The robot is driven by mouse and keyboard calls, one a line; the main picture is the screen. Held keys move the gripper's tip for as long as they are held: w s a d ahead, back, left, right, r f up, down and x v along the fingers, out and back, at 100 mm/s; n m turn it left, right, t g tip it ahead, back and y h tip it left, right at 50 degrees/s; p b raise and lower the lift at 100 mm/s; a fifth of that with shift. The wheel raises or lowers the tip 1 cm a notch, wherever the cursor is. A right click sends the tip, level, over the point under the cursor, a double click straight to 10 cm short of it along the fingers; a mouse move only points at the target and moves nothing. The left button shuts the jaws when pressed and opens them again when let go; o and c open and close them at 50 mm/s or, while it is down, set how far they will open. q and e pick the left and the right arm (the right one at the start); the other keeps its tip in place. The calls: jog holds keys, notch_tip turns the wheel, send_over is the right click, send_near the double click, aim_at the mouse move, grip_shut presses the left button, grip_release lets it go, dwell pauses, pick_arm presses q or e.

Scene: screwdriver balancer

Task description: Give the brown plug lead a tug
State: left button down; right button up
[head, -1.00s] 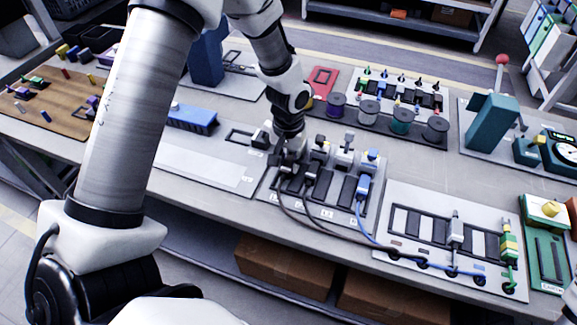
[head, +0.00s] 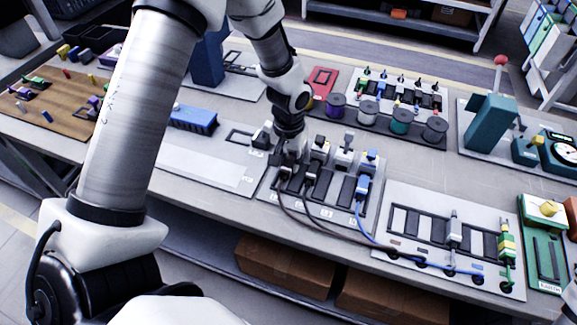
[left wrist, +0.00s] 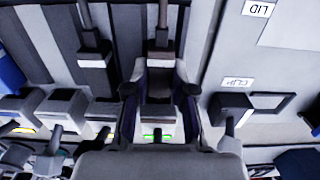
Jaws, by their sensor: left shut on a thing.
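The brown lead (head: 283,206) comes out of the leftmost socket position on the grey panel (head: 264,190) and curves right towards the second panel. My left gripper (head: 286,163) is over its plug end. In the left wrist view, my left gripper (left wrist: 160,108) has its fingers on both sides of the dark plug (left wrist: 160,65), shut on it. The plug's lead (left wrist: 163,14) runs to the top edge of that view. A green light shows between the fingers. In the head view the gripper hides most of the plug. My right gripper is not in view.
A second dark plug (left wrist: 92,60) with its own lead sits close beside the held one. A blue plug (head: 363,186) with a blue lead is further right. The leads cross to a panel (head: 405,200) on the right. Several cable spools (head: 369,112) stand behind.

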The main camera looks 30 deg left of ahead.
aim_at(289, 163)
pick_arm(q)
jog(key=c, duration=1)
grip_release()
jog(key=shift+w, duration=0.1)
jog(key=shift+o, duration=0.2)
notch_tip(289, 163, up, 7)
jog(key=p, duration=0.6)
jog(key=shift+r+p, duration=0.1)
jog(key=shift+p, duration=0.3)
